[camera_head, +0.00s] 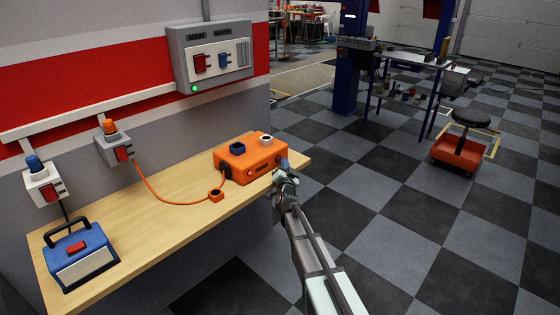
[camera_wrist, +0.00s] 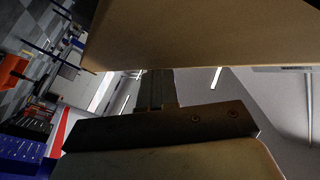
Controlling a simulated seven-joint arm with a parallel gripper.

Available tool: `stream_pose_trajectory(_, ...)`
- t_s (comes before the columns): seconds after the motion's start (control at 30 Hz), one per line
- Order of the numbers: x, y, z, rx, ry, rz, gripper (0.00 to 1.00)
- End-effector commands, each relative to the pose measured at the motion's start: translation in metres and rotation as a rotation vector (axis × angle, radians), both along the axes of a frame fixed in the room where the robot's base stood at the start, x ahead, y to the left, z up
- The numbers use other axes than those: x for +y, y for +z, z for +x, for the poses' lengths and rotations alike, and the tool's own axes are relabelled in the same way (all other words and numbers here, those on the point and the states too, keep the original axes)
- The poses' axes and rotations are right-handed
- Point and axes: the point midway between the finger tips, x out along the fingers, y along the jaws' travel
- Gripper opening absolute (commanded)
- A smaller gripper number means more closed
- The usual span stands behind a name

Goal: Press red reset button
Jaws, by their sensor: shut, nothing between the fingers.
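An orange box (camera_head: 238,166) sits at the right end of the wooden bench in the head view. A small round red button (camera_head: 250,171) is on its front face, and another red spot shows near its right end. Which one is the reset button, I cannot read. My gripper (camera_head: 284,164) is at the right end of the orange box, shut and empty, with its tip close to the front right corner. Whether it touches the box, I cannot tell. In the wrist view, large brown and dark surfaces fill much of the picture, and no button shows.
A blue box (camera_head: 72,268) with a handle and red switch stands at the bench's left end. Wall boxes with red switches hang above the bench (camera_head: 170,228). An orange cable (camera_head: 160,201) runs along it. A MAIN panel (camera_head: 215,60) is higher up. Open checkered floor lies right.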

Motion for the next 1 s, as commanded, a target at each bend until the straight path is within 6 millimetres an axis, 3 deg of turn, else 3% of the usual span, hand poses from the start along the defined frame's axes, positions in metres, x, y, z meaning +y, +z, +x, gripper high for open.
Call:
stream_pose_trajectory(0.03,0.008,0.003,0.009,-0.009,0.006,0.016,0.00)
stream_pose_trajectory(0.47,0.013,0.004,0.018,-0.013,0.005,0.019,0.00)
stream_pose_trajectory(1.0,0.015,0.005,0.020,-0.014,0.005,0.020,0.00)
